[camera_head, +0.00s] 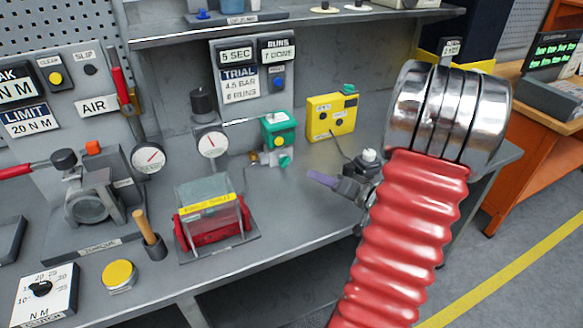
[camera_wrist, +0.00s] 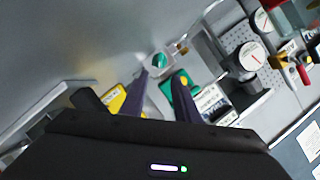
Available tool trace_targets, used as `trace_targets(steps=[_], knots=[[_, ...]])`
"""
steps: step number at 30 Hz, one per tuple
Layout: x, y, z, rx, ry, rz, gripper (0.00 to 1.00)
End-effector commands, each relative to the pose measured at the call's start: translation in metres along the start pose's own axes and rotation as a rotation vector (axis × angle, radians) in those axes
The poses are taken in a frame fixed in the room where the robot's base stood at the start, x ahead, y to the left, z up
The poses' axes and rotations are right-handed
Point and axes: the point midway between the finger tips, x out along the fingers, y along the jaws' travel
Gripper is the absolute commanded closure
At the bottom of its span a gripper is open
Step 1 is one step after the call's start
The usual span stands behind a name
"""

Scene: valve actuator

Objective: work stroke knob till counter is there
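A green valve box (camera_head: 279,130) with a teal round knob (camera_head: 285,161) low on its front stands at the back of the grey bench; this is likely the stroke knob. A small dark display (camera_head: 277,48) reads "RUNS" and "DONE"; its digit is hard to read. My gripper (camera_head: 318,179) is in front and to the right of the knob, apart from it. In the wrist view, the two purple fingers of my gripper (camera_wrist: 161,80) are spread with nothing between them. The teal knob (camera_wrist: 161,62) shows just beyond the fingertips, and the green box (camera_wrist: 184,92) is partly behind the right finger.
A yellow box (camera_head: 331,117) stands right of the valve box. A gauge with a black knob (camera_head: 210,143) stands left of it. A red clear-covered holder (camera_head: 212,218) is in front. A sign (camera_head: 239,82) reads "TRIAL 4.5 BAR 4 RUNS". A shelf (camera_head: 290,17) hangs above.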

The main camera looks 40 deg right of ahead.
Motion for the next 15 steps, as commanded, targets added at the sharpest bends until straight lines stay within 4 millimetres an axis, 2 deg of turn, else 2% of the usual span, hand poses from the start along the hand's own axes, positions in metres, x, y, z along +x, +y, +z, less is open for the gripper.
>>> trace_targets(steps=[8,15], knots=[[0.006,0.0,0.0,-0.001,-0.001,0.0,0.71],[0.032,-0.001,0.001,-0.002,-0.003,-0.001,0.71]])
